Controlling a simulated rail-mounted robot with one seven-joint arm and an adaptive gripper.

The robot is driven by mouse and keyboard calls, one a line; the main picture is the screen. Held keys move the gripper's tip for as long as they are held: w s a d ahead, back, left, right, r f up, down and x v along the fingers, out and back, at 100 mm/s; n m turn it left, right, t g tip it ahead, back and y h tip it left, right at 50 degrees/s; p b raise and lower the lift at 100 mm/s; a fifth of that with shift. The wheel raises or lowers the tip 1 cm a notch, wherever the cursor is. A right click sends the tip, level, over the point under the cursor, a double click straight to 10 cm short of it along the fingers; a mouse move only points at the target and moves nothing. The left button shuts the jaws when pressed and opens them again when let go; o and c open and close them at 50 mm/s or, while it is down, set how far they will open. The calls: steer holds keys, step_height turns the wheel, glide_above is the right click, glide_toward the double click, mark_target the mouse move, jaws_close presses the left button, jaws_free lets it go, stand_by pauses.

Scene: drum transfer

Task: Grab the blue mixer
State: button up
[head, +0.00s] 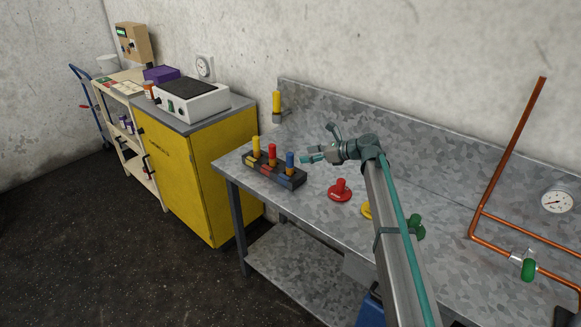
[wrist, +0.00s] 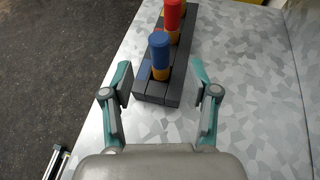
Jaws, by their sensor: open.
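The blue mixer (head: 290,163) is an upright cylinder with a blue top and an orange-yellow lower part. It stands at the near right end of a dark rack (head: 262,175). It also shows in the wrist view (wrist: 160,52), in the end of the rack nearest me. My gripper (head: 320,145) is open and empty, to the right of the blue mixer in the head view. In the wrist view my gripper's fingers (wrist: 161,78) are spread to either side of the mixer's line, with the mixer just ahead between them, apart from both.
A red mixer (head: 272,153) and a yellow one (head: 256,148) stand in the same rack. A red knob-like piece (head: 340,190) and a yellow piece (head: 367,210) are on the metal bench (head: 310,205). Copper pipes (head: 505,155) are at right.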

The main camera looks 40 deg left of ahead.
mark_target(290, 157)
steer(key=p+x, duration=0.2)
steer(key=x, duration=0.6)
steer(key=shift+a+f, duration=0.15)
steer(key=shift+a, duration=0.05)
jaws_close()
